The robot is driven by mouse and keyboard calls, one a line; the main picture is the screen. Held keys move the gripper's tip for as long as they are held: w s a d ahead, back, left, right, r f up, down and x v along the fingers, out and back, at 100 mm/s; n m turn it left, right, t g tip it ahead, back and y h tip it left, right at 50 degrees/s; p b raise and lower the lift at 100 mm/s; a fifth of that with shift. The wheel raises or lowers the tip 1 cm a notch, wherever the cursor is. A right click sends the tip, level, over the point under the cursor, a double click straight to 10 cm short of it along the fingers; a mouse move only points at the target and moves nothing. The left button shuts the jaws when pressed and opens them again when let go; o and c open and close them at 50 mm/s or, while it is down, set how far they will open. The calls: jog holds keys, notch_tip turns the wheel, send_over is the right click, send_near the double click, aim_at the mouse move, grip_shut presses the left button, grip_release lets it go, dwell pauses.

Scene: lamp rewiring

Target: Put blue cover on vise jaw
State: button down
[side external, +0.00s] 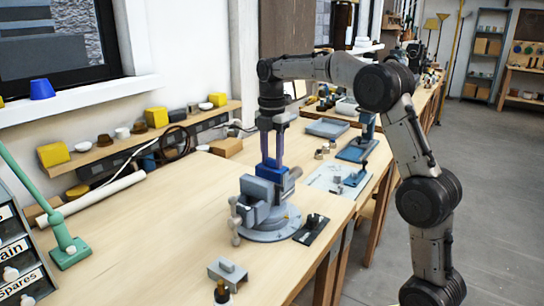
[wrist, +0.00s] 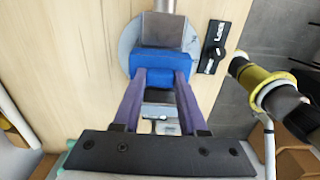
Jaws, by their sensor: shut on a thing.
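The blue cover (side external: 285,174) is at the top of the grey vise (side external: 262,207), over its right-hand jaw in the side view. In the wrist view the blue cover (wrist: 160,62) lies crosswise between my fingers, in front of the vise's metal body (wrist: 161,32). My gripper (side external: 271,164) points straight down from above and is shut on the cover. Its two fingers also show on either side of the cover in the wrist view (wrist: 160,76). The jaw under the cover is mostly hidden, and I cannot tell whether the cover is seated on it.
A black plate (side external: 311,229) lies right of the vise; a grey block (side external: 228,272) stands in front. A green lamp arm (side external: 68,242) stands at the left. A blue stand (side external: 358,150) and blue tray (side external: 327,128) are behind. The wooden bench (side external: 150,245) is clear left of the vise.

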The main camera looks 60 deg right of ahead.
jog(key=shift+f, duration=0.15)
jog(key=shift+c, duration=2.2)
grip_release()
